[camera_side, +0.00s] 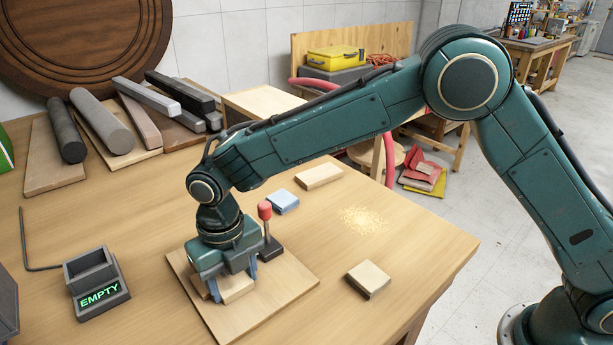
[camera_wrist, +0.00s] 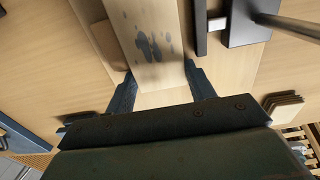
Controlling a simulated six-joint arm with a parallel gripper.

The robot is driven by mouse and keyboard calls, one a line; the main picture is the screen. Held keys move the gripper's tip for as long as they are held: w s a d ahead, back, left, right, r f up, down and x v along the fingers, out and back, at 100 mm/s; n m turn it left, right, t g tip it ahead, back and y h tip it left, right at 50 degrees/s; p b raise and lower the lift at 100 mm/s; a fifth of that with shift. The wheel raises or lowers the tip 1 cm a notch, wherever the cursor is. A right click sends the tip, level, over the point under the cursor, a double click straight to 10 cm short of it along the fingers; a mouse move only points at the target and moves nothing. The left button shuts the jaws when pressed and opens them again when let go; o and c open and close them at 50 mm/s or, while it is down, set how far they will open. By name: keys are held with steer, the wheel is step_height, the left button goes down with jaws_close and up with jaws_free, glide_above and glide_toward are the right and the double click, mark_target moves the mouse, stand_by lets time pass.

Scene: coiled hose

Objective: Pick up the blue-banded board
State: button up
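My gripper (camera_side: 233,279) is low over a flat wooden base board (camera_side: 289,288), pointing down. Its two blue fingers stand apart on either side of a pale wooden piece (camera_side: 238,288). In the wrist view, the pale piece (camera_wrist: 152,45) runs up between the fingers (camera_wrist: 162,92) and carries dark blue-grey spots. The fingertips are close to its edges; I cannot tell whether they press on it. I see no clear blue band on it. A small block with a blue top (camera_side: 283,201) lies apart on the table, behind the gripper.
A red-knobbed lever (camera_side: 265,212) on a dark base stands close to the gripper. A dark tray (camera_side: 97,283) reading "EMPTY" is at left, near a bent black rod (camera_side: 27,245). Plain blocks lie behind (camera_side: 319,176) and at right (camera_side: 368,278). Sawdust (camera_side: 364,219) lies on otherwise open table.

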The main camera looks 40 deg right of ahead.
steer(key=shift+c, duration=0.9)
steer(key=shift+r, duration=0.15)
step_height(320, 180, up, 20)
stand_by(0.6)
